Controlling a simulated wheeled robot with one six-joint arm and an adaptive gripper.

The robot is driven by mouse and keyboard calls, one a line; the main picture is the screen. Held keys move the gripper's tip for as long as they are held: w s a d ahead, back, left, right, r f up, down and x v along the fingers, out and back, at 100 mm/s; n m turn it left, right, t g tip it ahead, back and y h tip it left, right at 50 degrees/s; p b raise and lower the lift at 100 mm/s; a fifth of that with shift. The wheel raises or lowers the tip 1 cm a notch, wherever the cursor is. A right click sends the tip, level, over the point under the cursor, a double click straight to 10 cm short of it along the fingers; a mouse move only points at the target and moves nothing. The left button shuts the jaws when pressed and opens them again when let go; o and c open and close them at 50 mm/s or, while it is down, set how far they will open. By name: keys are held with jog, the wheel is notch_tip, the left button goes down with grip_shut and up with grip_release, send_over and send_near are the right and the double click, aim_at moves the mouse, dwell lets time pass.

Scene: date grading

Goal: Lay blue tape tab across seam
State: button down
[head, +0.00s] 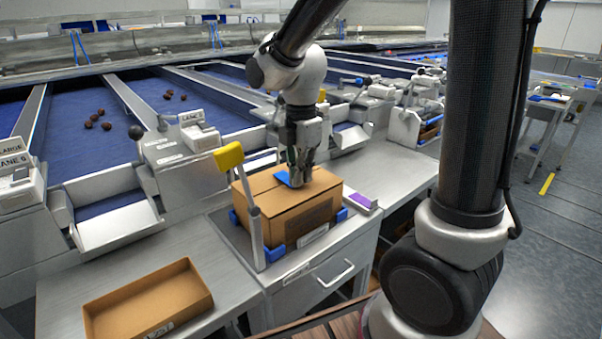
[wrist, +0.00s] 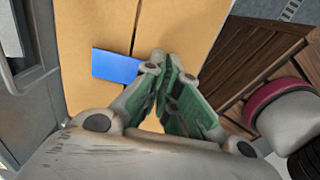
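A closed brown cardboard box (head: 297,211) sits on the bench station; its top also shows in the wrist view (wrist: 192,22). A dark seam runs across its top between the flaps. A small flat blue tape tab (wrist: 115,66) is on or just above the top, overlapping the seam line, mostly to its left. The tab also shows in the head view (head: 284,179). My gripper (head: 297,178) points down at the box top beside the tab. Its fingertips (wrist: 163,60) come together over the tab's right end, which they hide. I cannot tell whether that end is between them.
A yellow-topped lever (head: 229,156) stands at the box's left corner. Blue corner blocks (head: 275,254) surround the box's base. A purple-topped pad (head: 360,201) lies to the right. An open, empty cardboard tray (head: 150,302) sits front left. Lane chutes (head: 112,220) stand behind.

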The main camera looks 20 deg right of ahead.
jog(key=shift+f, duration=0.2)
jog(key=c, duration=2.2)
grip_release()
jog(key=o, duration=0.6)
jog(key=shift+c, duration=0.8)
jog(key=shift+r, duration=3.5)
